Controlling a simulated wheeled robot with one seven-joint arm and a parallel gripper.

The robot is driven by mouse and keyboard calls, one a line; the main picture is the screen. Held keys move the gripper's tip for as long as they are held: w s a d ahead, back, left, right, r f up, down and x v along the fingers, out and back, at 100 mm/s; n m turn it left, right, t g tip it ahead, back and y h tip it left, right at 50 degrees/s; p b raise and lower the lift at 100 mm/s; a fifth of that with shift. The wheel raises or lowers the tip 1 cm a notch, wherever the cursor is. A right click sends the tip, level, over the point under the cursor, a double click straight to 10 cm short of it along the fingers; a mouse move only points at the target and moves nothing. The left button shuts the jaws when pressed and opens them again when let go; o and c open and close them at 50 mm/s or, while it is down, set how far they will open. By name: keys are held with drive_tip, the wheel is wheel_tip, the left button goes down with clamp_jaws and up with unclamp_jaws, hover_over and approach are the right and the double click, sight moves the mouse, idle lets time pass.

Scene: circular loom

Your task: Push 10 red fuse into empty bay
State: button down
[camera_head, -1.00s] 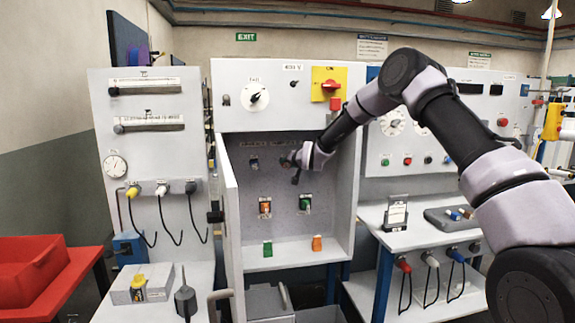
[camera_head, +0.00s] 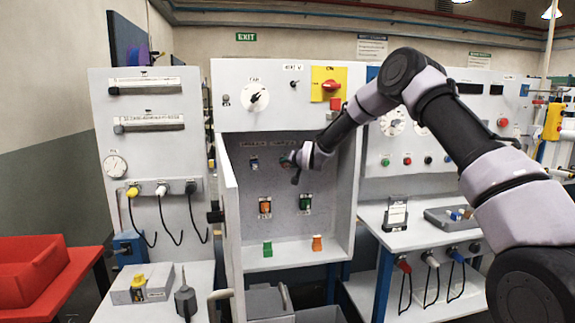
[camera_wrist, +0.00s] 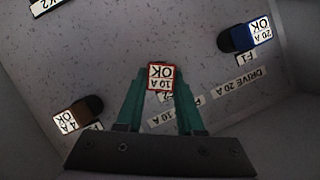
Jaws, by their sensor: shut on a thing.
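The red fuse (camera_wrist: 162,68), with a white "10 A OK" label, sits between the teal fingertips of my gripper (camera_wrist: 160,80) in the wrist view. My gripper is shut on it. The fuse is in front of the back panel, above a partly covered label; its bay is hidden behind it, so I cannot tell how deep it sits. In the head view my gripper (camera_head: 290,160) is at the upper back of the open cabinet, and the fuse is not clearly visible there.
A blue 20 A fuse (camera_wrist: 235,38) and a brown 4 A fuse (camera_wrist: 88,106) flank the red one. Below are orange (camera_head: 265,207) and green (camera_head: 305,203) modules; green (camera_head: 267,249) and orange (camera_head: 317,243) pieces stand on the shelf. The cabinet door (camera_head: 232,225) is open at left.

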drive_tip(key=shift+w, duration=0.1)
drive_tip(key=shift+c, duration=2.2)
unclamp_jaws()
drive_tip(key=v, duration=1.1)
